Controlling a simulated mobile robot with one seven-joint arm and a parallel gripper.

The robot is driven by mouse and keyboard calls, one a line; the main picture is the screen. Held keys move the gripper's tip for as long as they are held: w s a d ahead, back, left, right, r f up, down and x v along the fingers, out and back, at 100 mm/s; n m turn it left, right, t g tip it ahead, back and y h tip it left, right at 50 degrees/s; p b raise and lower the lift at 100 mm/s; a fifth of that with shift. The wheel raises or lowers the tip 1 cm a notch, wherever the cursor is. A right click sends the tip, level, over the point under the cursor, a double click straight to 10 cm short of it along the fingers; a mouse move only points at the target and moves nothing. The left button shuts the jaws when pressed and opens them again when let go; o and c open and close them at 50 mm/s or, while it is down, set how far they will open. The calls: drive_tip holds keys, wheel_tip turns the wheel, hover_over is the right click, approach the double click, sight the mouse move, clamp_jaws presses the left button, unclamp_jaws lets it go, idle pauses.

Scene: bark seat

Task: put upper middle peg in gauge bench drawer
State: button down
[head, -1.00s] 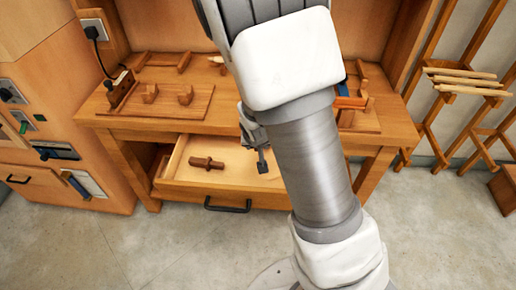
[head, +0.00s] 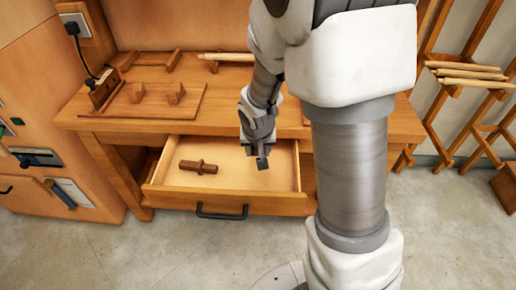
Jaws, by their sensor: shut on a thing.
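The gauge bench drawer (head: 172,204) is pulled open below the workbench top. A dark brown peg (head: 198,167) with a thicker middle lies flat on the drawer floor, left of centre. My gripper (head: 262,162) points down over the right part of the drawer, to the right of that peg and apart from it. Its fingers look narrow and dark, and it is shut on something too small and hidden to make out. I cannot tell which peg is the upper middle one.
The workbench (head: 235,118) carries a wooden board (head: 150,110) with small blocks and a pale stick (head: 228,57). A rack with pale sticks (head: 465,72) stands at right, a cabinet (head: 30,150) at left. My arm hides the bench's right part. The floor before the drawer is clear.

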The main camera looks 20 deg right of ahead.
drive_tip(key=shift+f+b, duration=2.65)
drive_tip(key=shift+f, duration=0.5)
drive_tip(key=shift+c, duration=1.4)
unclamp_jaws()
drive_tip(key=shift+r, duration=0.15)
drive_tip(key=p+v, duration=0.5)
drive_tip(key=v, duration=1.2)
drive_tip(key=s+d+r+n+t+y, duration=0.1)
drive_tip(key=s+d+r+n+t, duration=0.15)
drive_tip(key=s+r, duration=1)
wheel_tip(320, 180, up, 13)
drive_tip(key=s+p, duration=0.1)
drive_tip(key=p, duration=1.3)
drive_tip(key=shift+a+f+g, duration=0.15)
drive_tip(key=shift+a+g, duration=0.25)
drive_tip(key=shift+g, duration=0.05)
